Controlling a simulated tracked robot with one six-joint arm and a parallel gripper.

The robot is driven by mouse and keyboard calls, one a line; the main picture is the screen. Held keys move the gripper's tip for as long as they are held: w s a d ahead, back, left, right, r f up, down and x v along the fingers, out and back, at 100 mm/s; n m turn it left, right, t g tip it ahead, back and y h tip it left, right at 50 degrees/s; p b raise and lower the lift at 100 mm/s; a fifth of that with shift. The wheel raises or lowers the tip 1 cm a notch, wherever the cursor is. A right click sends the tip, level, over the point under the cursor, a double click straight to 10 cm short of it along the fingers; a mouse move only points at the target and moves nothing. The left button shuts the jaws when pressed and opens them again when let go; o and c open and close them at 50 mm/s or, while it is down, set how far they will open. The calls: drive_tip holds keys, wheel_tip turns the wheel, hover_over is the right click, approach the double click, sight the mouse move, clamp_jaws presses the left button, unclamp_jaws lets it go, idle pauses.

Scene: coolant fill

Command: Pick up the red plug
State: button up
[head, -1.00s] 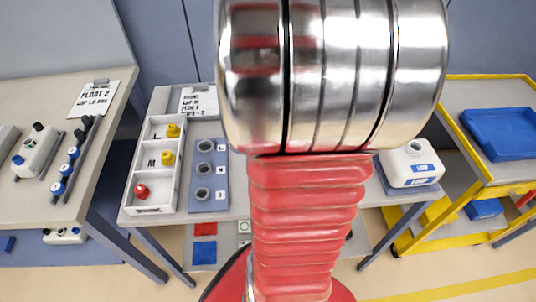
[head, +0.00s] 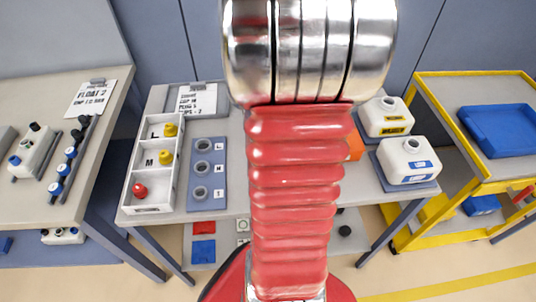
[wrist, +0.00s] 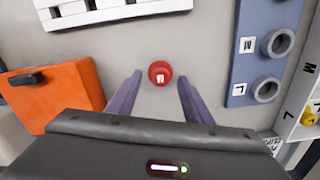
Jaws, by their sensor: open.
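A round red plug (wrist: 159,74) with a white mark on top stands on the grey table, seen in the wrist view. My gripper (wrist: 160,83) is open and empty, its fingertips appearing on either side of this plug. How far above it they are, I cannot tell. In the head view my arm hides this plug and the gripper. Another red plug (head: 140,190) sits in the front compartment of the white tray (head: 153,208), with yellow plugs (head: 170,130) in the other compartments.
A blue-grey block with ring sockets (head: 207,176) stands beside the tray; it also shows right of the gripper in the wrist view (wrist: 252,50). An orange box (wrist: 57,93) is left of the gripper. Two white jugs (head: 407,160) stand on the table's right, near a yellow cart (head: 455,120).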

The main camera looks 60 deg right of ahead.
drive_tip(key=shift+f, duration=0.75)
drive_tip(key=shift+c, duration=0.5)
drive_tip(key=c, duration=1.1)
